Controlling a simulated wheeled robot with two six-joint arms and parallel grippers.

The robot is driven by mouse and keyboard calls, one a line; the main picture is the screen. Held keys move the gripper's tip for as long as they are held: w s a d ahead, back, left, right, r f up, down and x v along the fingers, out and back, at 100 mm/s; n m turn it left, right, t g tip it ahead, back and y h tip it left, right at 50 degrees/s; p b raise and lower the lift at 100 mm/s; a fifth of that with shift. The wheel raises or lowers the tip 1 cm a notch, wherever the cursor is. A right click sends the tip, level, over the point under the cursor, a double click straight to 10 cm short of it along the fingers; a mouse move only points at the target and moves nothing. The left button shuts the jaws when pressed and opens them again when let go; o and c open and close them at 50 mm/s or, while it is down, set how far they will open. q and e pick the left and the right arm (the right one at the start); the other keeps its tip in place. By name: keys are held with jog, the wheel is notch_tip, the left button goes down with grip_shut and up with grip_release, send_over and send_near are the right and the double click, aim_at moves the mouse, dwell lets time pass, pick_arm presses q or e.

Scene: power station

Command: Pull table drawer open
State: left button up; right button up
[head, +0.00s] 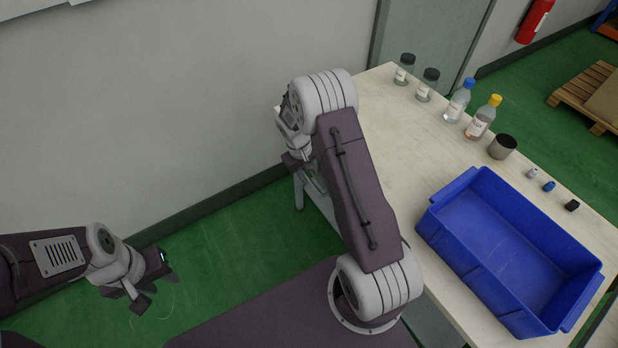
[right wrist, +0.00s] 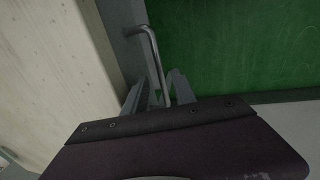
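In the right wrist view, a grey bent-bar handle (right wrist: 153,58) stands out from a grey drawer front (right wrist: 122,35) at the table's edge. My right gripper (right wrist: 162,92) has its two fingers on either side of the handle's lower part, with gaps showing, so it looks open around the bar. In the head view my right gripper (head: 305,172) is at the table's left edge, largely hidden behind my own arm. The drawer is hidden there. My left gripper (head: 140,290) is low at the left over the floor, away from the table; its finger gap is unclear.
The pale table (head: 395,125) holds a blue bin (head: 465,262), a dark cup (head: 502,147), two bottles (head: 470,105), two jars (head: 416,80) and small items along the far edge. A grey wall (head: 190,90) stands behind. Green floor (head: 240,235) lies left of the table.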

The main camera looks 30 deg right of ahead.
jog(key=shift+d+f, duration=0.2)
jog(key=shift+f, duration=1.05)
grip_shut()
dwell(0.4)
